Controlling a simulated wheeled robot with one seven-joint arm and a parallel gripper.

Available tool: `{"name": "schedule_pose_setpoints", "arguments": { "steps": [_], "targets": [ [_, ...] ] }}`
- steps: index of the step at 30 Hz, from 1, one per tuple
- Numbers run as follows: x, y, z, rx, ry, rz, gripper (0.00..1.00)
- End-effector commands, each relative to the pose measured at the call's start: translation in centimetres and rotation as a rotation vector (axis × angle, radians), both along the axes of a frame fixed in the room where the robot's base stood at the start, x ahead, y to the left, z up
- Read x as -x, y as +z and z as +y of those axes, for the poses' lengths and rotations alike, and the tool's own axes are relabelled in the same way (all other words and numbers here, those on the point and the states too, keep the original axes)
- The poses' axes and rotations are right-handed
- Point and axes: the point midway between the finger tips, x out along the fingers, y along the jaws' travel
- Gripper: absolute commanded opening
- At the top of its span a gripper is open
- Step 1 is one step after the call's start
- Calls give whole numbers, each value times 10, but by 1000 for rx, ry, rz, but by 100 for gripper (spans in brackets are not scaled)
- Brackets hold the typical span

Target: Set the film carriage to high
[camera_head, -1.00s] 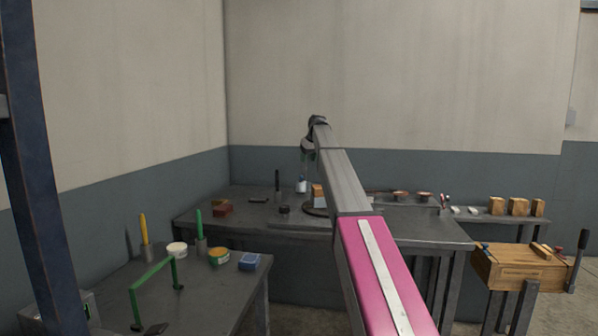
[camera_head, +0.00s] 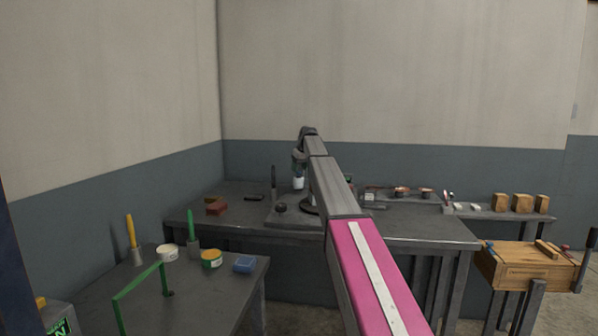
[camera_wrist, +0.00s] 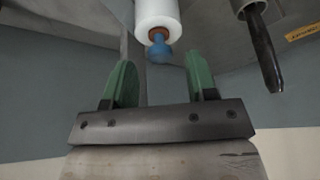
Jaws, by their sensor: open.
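A white film roll (camera_head: 298,183) stands upright on the far workbench, largely behind my arm's end. In the wrist view the white roll (camera_wrist: 158,18) shows close, with a brown core and a blue knob (camera_wrist: 160,51) at its end facing me. My gripper (camera_wrist: 161,82) is open, its two green fingers apart. The blue knob appears between and just beyond the fingertips; I cannot tell whether they touch it. In the head view my gripper (camera_head: 298,160) is small, just above the roll. The carriage's height setting cannot be made out.
A black-handled upright tool (camera_wrist: 263,45) is right of the roll in the wrist view. The far bench (camera_head: 400,228) also carries a red-brown block (camera_head: 215,206). The near bench (camera_head: 205,285) holds a green frame, tubs and a blue box. A wooden chest (camera_head: 525,268) stands at right.

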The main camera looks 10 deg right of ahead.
Motion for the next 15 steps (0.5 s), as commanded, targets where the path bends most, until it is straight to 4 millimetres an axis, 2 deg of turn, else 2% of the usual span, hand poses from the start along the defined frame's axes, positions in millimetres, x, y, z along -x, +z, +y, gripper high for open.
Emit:
{"name": "schedule_pose_setpoints", "arguments": {
  "steps": [6, 15],
  "targets": [
    [-5, -14, 3, 0, 0, -1, 52],
    [-6, -15, 3, 0, 0, -1, 52]
  ]
}}
